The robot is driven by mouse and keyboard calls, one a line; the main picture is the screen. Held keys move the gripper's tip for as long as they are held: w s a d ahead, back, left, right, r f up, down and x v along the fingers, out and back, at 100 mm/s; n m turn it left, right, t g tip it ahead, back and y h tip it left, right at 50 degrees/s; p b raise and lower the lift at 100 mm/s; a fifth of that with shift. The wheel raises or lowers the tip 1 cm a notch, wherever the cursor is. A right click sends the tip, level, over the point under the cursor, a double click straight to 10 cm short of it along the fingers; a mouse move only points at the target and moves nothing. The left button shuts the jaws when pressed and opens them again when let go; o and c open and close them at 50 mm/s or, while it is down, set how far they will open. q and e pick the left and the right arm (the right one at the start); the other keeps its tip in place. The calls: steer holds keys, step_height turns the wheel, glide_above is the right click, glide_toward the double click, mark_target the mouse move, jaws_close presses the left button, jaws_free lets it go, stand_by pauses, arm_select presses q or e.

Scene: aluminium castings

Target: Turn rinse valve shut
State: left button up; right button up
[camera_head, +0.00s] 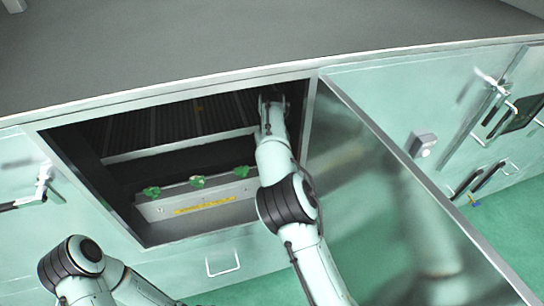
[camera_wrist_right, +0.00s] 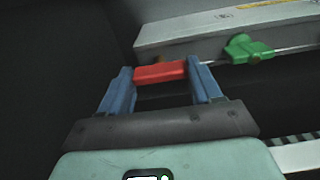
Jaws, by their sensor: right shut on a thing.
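My right gripper (camera_wrist_right: 160,82) has two blue fingers, shut on a red valve handle (camera_wrist_right: 160,71) in the right wrist view. The red handle lies roughly crosswise between the fingertips, beside the pale valve ledge. In the head view my right arm reaches into the open cabinet, and its forearm hides the red handle. Three green valve handles stand in a row on the ledge: left (camera_head: 151,192), middle (camera_head: 197,182) and right (camera_head: 241,171). One green handle (camera_wrist_right: 248,47) shows right of the gripper in the wrist view. My left arm is at the lower left; its gripper is out of view.
The ledge (camera_head: 160,211) carries a yellow label strip (camera_head: 206,205). The cabinet frame (camera_head: 309,118) closely borders my right arm. An open door panel (camera_head: 400,190) stands to its right. A dark wall (camera_wrist_right: 60,60) lies left of the gripper.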

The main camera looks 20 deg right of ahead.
steer(key=m, duration=0.8)
steer(key=shift+m, duration=0.3)
steer(key=m, duration=0.4)
steer(key=shift+m, duration=2.6)
steer(key=o, duration=1.1)
steer(key=shift+c, duration=0.2)
